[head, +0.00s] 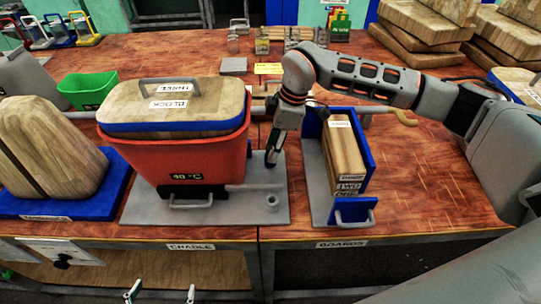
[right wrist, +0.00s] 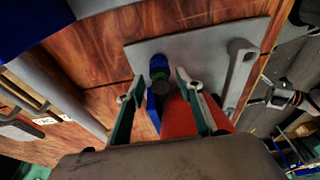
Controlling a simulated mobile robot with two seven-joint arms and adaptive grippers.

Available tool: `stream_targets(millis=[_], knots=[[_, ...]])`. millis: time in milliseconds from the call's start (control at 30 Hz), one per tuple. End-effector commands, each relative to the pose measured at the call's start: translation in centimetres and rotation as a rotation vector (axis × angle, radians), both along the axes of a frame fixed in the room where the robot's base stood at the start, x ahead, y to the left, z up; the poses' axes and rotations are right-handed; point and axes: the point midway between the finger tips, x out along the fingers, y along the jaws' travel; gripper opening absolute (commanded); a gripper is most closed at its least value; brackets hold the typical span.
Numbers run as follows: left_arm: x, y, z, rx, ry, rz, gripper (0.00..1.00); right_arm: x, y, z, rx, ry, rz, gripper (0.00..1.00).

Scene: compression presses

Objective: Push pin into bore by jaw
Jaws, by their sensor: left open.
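The red tub (head: 180,160) labelled 40 °C stands on a grey plate (head: 140,208), which has a small round grey boss (head: 271,201) at its front right. A black block (head: 192,193) with a grey bar sits at the tub's front. My right gripper (head: 272,157) points down just right of the tub. In the right wrist view its fingers (right wrist: 156,88) are apart. A blue piece with a green band (right wrist: 158,72) shows between and beyond them; I cannot tell whether it is the pin, or whether they touch it. My left gripper (head: 161,291) is open at the bottom edge.
A wooden block lid (head: 176,105) with a handle tops the tub. A blue-and-grey holder (head: 311,165) with boards (head: 346,155) stands close right of my right gripper. A wooden block on a blue base (head: 50,205) stands left. Open tabletop (head: 440,185) lies further right.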

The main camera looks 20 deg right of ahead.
Motion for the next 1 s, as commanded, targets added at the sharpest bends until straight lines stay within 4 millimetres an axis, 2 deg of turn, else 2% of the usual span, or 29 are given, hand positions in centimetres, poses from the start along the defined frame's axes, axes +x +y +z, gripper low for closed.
stream_targets(millis=[67,200,1000], knots=[[0.0,0.0,0.1,0.000,-0.001,0.000,0.93,0.0,0.0,0.0,0.000,0.000,0.000,0.36],[0.1,0.0,0.3,-0.001,-0.004,0.000,0.93,0.0,0.0,0.0,0.000,0.000,0.000,0.00],[0.2,0.0,1.4,-0.002,-0.009,0.001,0.93,0.0,0.0,1.4,0.001,-0.001,0.001,0.00]])
